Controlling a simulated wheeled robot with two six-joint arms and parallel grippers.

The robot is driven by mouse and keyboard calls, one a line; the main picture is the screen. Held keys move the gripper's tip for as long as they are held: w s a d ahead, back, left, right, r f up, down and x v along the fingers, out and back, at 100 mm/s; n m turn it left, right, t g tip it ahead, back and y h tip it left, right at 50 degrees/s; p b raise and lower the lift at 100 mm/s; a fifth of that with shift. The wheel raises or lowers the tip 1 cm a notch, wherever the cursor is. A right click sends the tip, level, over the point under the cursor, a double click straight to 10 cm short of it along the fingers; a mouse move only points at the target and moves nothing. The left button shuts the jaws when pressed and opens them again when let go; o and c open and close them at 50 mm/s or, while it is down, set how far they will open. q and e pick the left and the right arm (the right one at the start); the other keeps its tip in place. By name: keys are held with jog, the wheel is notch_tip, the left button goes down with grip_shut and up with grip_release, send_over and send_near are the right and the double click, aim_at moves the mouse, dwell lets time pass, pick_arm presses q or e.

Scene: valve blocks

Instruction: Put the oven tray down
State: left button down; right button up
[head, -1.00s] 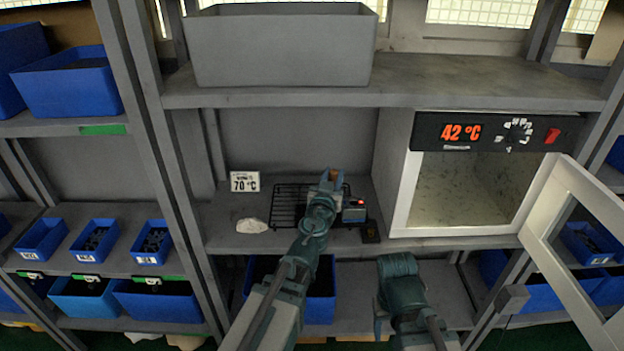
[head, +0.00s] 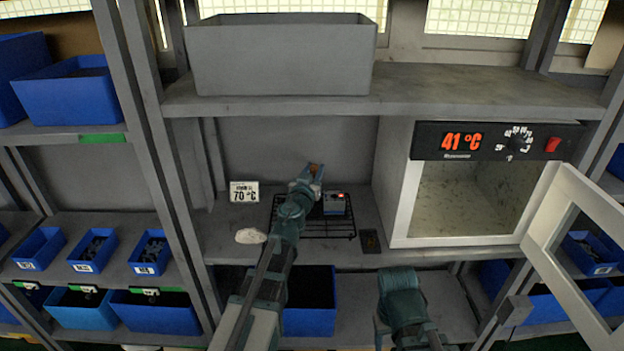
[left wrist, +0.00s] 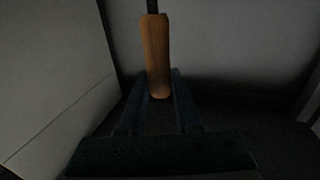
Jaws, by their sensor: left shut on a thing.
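The oven tray (head: 345,228) is a black wire rack at the middle shelf, left of the oven. A blue block (head: 334,204) with a red light is on it. My left gripper (head: 314,170) is shut at the tray's back side on an orange-brown wooden handle. In the left wrist view the handle (left wrist: 156,55) stands between the fingers of the left gripper (left wrist: 160,98). My arm hides the left part of the tray. I cannot tell whether the tray touches the shelf. My right arm shows at the bottom; its fingers are not visible.
The oven (head: 470,200) stands open on the right, its door (head: 572,250) swung outwards; it reads 41 °C. A 70 °C sign (head: 244,192), a pale lump (head: 250,236) and a small dark object (head: 370,241) are around the tray. A grey bin (head: 280,60) is above.

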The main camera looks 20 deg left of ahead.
pick_arm(q)
jog(key=shift+w+a, duration=0.35)
notch_tip(320, 180, down, 4)
jog(key=b, duration=0.3)
jog(key=shift+w+a+r+b, duration=0.1)
jog(key=shift+b, duration=0.3)
jog(key=shift+r, duration=0.1)
jog(key=c, duration=1.1)
grip_release()
jog(key=o, duration=0.5)
